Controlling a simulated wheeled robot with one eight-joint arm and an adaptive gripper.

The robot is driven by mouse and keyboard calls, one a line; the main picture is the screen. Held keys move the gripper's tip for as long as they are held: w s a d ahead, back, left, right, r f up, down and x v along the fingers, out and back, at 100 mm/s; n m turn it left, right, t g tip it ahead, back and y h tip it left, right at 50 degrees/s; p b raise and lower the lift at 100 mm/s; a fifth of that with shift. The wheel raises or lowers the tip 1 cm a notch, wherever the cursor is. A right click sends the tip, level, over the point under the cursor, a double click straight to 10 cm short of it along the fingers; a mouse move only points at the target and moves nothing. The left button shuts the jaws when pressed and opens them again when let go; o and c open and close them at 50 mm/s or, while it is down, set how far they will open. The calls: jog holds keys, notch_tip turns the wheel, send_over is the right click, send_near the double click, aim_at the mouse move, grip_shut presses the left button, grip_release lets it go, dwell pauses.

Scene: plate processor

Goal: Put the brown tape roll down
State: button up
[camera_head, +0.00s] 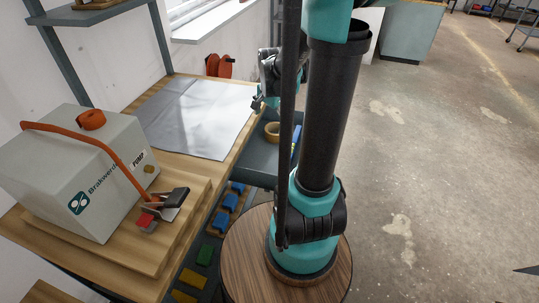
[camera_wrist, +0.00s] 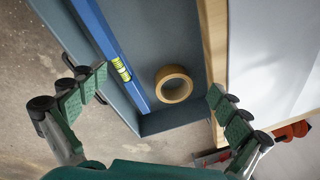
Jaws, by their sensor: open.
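The brown tape roll (camera_wrist: 174,84) lies flat on a blue-grey shelf surface (camera_wrist: 187,50) in the wrist view, near the corner of its edge. It also shows in the head view (camera_head: 272,131), just right of the wooden table. My gripper (camera_wrist: 158,84) is open, with its two green-padded fingers wide apart on either side of the roll in the picture. No finger touches the roll, which appears beyond the fingertips. In the head view my gripper (camera_head: 262,100) is partly hidden behind my arm, above and left of the roll.
A blue spirit level (camera_wrist: 112,52) lies beside the roll. The wooden table edge (camera_wrist: 214,60) borders the shelf on the other side. A grey sheet (camera_head: 195,115) covers part of the table, and a Brakwerde pump box (camera_head: 75,170) stands at the left. Orange reels (camera_head: 219,66) sit at the back.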

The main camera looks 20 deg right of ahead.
jog(key=s+a+f+n+t, duration=0.1)
jog(key=s+a+n, duration=0.1)
jog(key=s+n, duration=0.4)
jog(key=s+a+f+n+t, duration=0.1)
jog(key=s+a+f+n, duration=0.1)
jog(key=s+n, duration=0.5)
jog(key=shift+s+a, duration=0.3)
jog(key=shift+s, duration=0.4)
